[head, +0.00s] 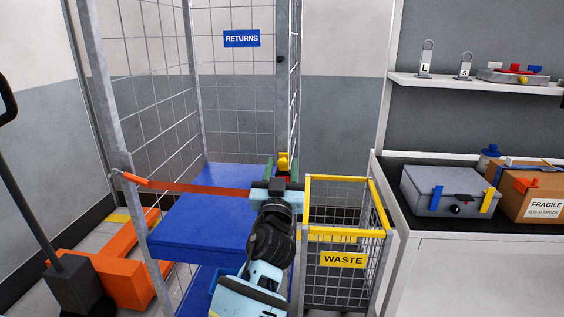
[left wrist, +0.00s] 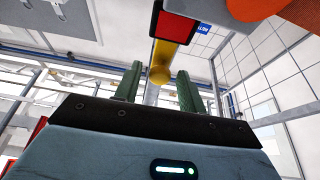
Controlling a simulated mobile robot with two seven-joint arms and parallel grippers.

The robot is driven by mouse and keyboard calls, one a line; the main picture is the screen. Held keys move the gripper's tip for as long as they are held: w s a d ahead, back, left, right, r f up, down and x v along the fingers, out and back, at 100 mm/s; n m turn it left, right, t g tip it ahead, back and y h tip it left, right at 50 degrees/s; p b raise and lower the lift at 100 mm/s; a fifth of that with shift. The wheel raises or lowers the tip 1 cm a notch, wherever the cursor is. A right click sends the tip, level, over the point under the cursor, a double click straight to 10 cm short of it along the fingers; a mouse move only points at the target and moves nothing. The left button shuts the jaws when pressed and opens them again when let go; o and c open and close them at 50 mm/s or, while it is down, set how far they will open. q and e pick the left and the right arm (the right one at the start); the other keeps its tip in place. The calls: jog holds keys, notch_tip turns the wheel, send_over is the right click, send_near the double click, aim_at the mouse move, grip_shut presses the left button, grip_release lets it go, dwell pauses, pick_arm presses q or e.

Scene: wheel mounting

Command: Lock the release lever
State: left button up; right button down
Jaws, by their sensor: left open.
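The release lever (head: 284,160) shows as a small yellow piece at the right front post of the roll cage, near the end of the red strap (head: 205,188). In the left wrist view the lever (left wrist: 171,50) is a yellow bar ending in a round knob, beside a red, dark-framed block (left wrist: 178,24). My left gripper (head: 283,174) is open, and its green fingers (left wrist: 159,86) stand on either side of the knob in the picture. I cannot tell whether they touch it. My right gripper is not in view.
The strap crosses the cage front above a blue shelf (head: 205,215). A yellow-rimmed wire basket (head: 345,234) marked WASTE stands close to the right of my arm. A bench with a grey case (head: 432,192) and a FRAGILE box (head: 545,183) is farther right. An orange pallet truck (head: 118,279) is at left.

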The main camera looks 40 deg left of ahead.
pick_arm(q)
jog(key=shift+x, duration=0.8)
jog(key=shift+c, duration=0.4)
grip_shut()
jog(key=p, duration=0.2)
jog(key=g+p, duration=0.1)
jog(key=p, duration=0.1)
jog(key=shift+w+r+h, duration=0.15)
jog(key=shift+r+h, duration=0.15)
jog(key=shift+a+f+p, duration=0.1)
jog(key=shift+p, duration=0.4)
jog(key=shift+w+f, duration=0.1)
jog(key=shift+f, duration=0.05)
jog(key=shift+o, duration=0.4)
grip_release()
jog(key=shift+h, duration=0.3)
